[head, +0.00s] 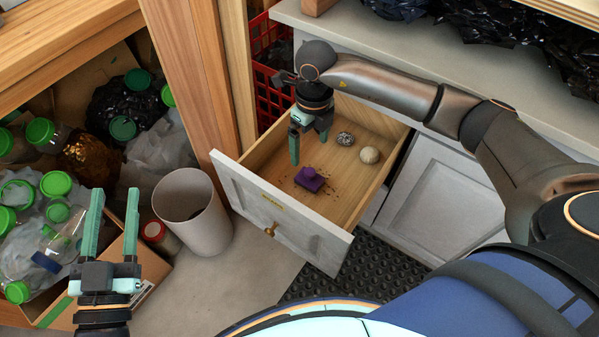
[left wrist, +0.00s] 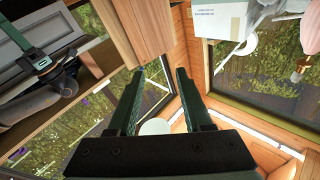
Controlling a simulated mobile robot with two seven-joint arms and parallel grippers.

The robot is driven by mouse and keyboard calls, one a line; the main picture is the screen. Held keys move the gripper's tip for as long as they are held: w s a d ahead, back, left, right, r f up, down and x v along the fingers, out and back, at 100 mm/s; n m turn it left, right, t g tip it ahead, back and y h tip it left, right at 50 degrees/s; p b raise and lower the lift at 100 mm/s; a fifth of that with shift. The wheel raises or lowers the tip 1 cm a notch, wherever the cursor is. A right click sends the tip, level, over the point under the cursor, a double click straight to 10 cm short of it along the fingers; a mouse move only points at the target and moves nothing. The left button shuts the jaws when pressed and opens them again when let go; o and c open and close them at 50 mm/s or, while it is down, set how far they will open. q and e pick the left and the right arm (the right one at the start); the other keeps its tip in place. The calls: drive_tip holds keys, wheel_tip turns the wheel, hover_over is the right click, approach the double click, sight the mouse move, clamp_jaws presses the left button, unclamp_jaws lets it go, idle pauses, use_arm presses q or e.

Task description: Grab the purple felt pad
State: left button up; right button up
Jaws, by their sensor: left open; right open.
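The purple felt pad (head: 309,179) lies on the bottom of an open wooden drawer (head: 345,205), near its front, with dark crumbs around it. My right gripper (head: 308,150) is open and points down into the drawer, above and behind the pad, apart from it as far as I can tell. Its fingers look empty. My left gripper (head: 115,225) is open and empty, pointing up in front of the box of jars at the left. Its open fingers also show in the left wrist view (left wrist: 158,90), with nothing between them.
A speckled stone (head: 345,139) and a pale round stone (head: 370,155) lie at the drawer's back right. A white bin (head: 195,215) stands left of the drawer, beside a wooden post (head: 190,70). A red crate (head: 272,90) is behind. A black mat (head: 350,272) lies below.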

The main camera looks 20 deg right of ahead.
sight(309, 170)
drive_tip(key=f, duration=0.2)
drive_tip(key=f+b, duration=0.1)
drive_tip(key=f, duration=0.2)
drive_tip(key=f+b, duration=0.1)
drive_tip(key=f, duration=0.1)
drive_tip(key=shift+w+d+f, duration=0.2)
drive_tip(key=shift+w+d, duration=0.05)
drive_tip(key=shift+w, duration=0.1)
drive_tip(key=shift+f, duration=0.35)
drive_tip(key=shift+f+b, duration=0.4)
drive_tip(key=shift+f, duration=0.4)
wheel_tip(309, 170, down, 3)
drive_tip(key=shift+w+f+b, duration=0.1)
drive_tip(key=shift+b, duration=0.45)
use_arm(q)
drive_tip(key=s+r+m+t+h, duration=0.1)
drive_tip(key=s+r+m+h, duration=0.2)
drive_tip(key=r, duration=0.3)
drive_tip(key=s+d+r+m+t+h, duration=0.1)
drive_tip(key=s+r+m+t+h, duration=0.1)
drive_tip(key=r+h, duration=0.4)
drive_tip(key=shift+s+d+m, duration=0.25)
drive_tip(key=shift+s+m, duration=0.55)
drive_tip(key=shift+m, duration=0.1)
use_arm(e)
drive_tip(key=c, duration=1.4)
